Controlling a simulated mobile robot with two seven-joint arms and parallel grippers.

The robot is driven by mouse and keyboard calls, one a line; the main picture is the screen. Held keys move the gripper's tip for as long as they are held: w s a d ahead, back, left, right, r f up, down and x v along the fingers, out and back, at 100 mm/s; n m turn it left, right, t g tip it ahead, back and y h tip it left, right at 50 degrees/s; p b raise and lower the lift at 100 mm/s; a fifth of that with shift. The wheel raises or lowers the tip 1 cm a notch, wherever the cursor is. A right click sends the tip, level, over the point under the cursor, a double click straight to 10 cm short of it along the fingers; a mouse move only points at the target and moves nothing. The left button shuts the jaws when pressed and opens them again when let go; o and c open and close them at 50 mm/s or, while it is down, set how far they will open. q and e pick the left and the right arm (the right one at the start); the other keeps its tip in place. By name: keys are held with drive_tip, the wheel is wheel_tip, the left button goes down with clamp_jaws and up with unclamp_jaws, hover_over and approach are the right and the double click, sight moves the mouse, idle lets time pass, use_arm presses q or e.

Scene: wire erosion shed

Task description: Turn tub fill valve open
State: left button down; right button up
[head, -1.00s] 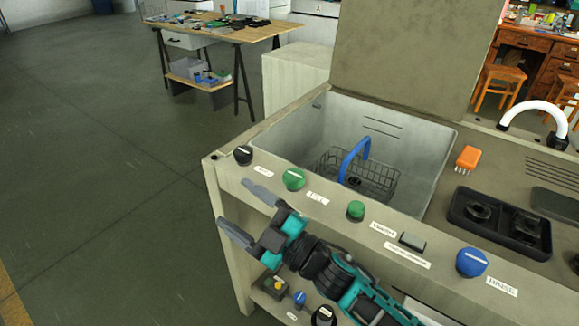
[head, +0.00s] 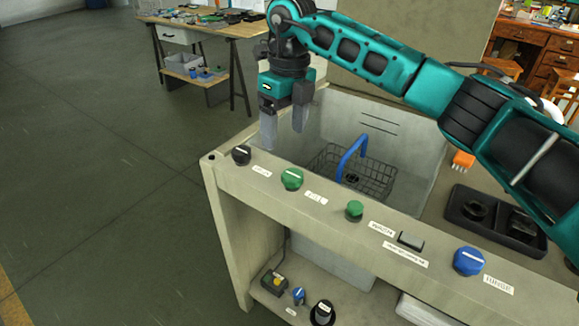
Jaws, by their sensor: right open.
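The green knob (head: 292,179) on the tub bench's front ledge has a white line across its top. A label to its right appears to read FILL, so it looks like the fill valve. My right gripper (head: 284,130) is open and empty, with its fingers pointing down. In the picture it is above the green knob and the black knob (head: 241,155), apart from both. The tub (head: 415,165) is behind the ledge, and its left corner is partly hidden by the gripper. My left gripper is not in view.
A green button (head: 354,210), a grey switch (head: 411,240) and a blue knob (head: 468,261) follow along the ledge. A wire basket (head: 375,178) with a blue handle is in the tub. Smaller controls sit on the lower shelf (head: 262,294). The floor at left is clear.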

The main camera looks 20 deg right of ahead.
sight(292, 174)
drive_tip(key=shift+h, duration=0.4)
drive_tip(key=f, duration=0.3)
drive_tip(key=d+f, duration=0.1)
drive_tip(key=f, duration=0.7)
drive_tip(key=shift+w+d+f, duration=0.25)
drive_tip(key=shift+w+d, duration=0.05)
drive_tip(key=shift+d, duration=0.05)
drive_tip(key=shift+c, duration=0.4)
drive_tip(key=c, duration=1)
drive_tip(key=shift+o, duration=0.2)
